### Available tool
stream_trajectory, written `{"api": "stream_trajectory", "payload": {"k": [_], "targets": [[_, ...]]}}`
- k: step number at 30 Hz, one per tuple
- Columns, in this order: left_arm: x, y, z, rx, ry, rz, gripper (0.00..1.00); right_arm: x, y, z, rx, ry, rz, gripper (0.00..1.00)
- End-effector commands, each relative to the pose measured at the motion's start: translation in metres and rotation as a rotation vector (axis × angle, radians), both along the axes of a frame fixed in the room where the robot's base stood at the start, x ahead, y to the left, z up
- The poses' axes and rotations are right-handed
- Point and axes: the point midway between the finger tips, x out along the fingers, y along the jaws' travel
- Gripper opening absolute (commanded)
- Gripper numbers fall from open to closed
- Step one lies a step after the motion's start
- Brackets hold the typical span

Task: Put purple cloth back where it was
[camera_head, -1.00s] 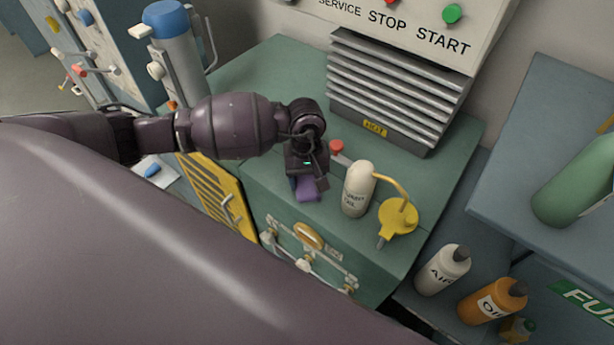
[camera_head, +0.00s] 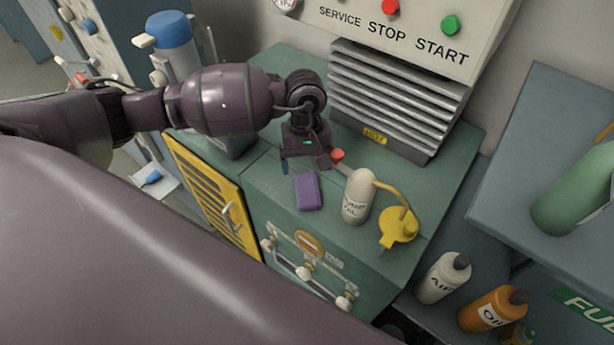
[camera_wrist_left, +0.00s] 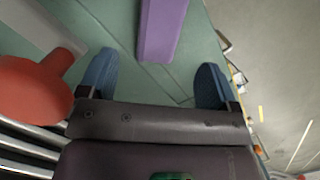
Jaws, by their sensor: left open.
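The purple cloth (camera_head: 308,191) is a small folded rectangle lying flat on the green cabinet top, left of the cream oil bottle. It also shows at the top of the left wrist view (camera_wrist_left: 162,28). My left gripper (camera_head: 306,166) is just behind the cloth and apart from it. In the left wrist view, the blue fingertips of my left gripper (camera_wrist_left: 155,85) are spread wide with nothing between them, and the cloth is beyond them. My right gripper is not in view.
A red-knobbed lever (camera_head: 338,156) is beside my gripper. A grey louvred housing (camera_head: 395,98) stands behind. The green cabinet top (camera_head: 268,194) is clear left of the cloth.

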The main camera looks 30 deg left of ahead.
Motion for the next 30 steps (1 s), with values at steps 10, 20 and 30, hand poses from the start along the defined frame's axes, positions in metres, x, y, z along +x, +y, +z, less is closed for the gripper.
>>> {"api": "stream_trajectory", "payload": {"k": [10,20,30], "targets": [[0.005,0.004,0.042,0.001,-0.001,0.000,0.84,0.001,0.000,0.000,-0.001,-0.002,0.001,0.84],[0.006,0.004,0.045,0.000,0.000,0.000,0.84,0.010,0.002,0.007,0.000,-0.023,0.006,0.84],[0.005,0.004,0.045,0.000,0.000,0.000,0.84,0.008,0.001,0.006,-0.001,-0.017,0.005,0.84]]}}
